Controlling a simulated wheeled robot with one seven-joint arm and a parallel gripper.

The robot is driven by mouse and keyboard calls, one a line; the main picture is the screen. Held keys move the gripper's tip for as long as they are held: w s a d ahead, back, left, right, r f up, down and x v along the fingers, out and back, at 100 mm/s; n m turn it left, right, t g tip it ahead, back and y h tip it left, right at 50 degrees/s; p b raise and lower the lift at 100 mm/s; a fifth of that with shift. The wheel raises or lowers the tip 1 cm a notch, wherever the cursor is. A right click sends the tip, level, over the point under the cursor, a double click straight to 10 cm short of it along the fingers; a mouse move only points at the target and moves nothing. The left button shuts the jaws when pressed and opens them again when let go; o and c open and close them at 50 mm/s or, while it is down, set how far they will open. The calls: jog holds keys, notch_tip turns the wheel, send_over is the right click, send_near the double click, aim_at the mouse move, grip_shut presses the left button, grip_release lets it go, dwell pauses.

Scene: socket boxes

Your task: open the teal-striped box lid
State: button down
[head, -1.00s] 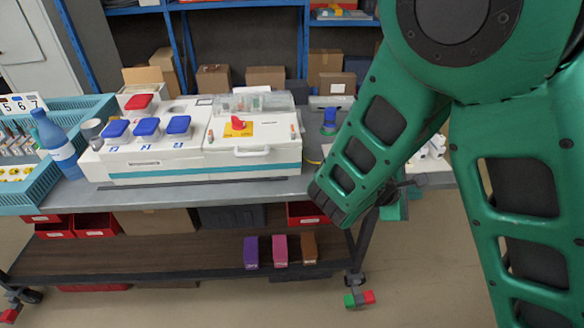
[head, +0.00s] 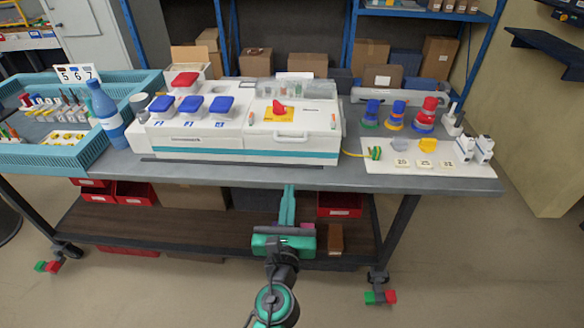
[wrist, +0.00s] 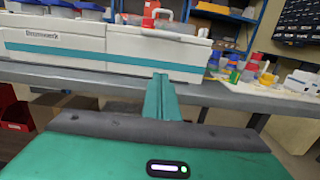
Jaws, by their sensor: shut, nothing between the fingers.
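The white box with a teal stripe (head: 292,152) stands on the grey bench, in the middle of the head view. Its lid (head: 292,122) looks closed and carries a red knob (head: 279,107) on a yellow plate and a white handle (head: 276,137) on the front. In the wrist view the teal stripe (wrist: 100,57) runs across the box front. My gripper (head: 288,190) is shut and empty, in front of and below the box at about the bench edge; its teal fingers also show in the wrist view (wrist: 161,80). It appears apart from the box.
Left of the lid are blue-lidded sockets (head: 191,105) and a blue bottle (head: 105,118). A teal crate (head: 88,150) stands at far left. Coloured stacks (head: 396,116) and a white board (head: 410,168) are on the right. The bench edge (head: 400,185) lies close to my gripper.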

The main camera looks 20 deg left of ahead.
jog(key=x, duration=0.9)
jog(key=shift+w+a, duration=0.2)
jog(key=shift+w, duration=0.05)
notch_tip(320, 180, up, 2)
jog(key=shift+r, duration=0.25)
jog(key=shift+w+a+r, duration=0.1)
jog(key=shift+w+r, duration=0.1)
jog(key=shift+r, duration=0.5)
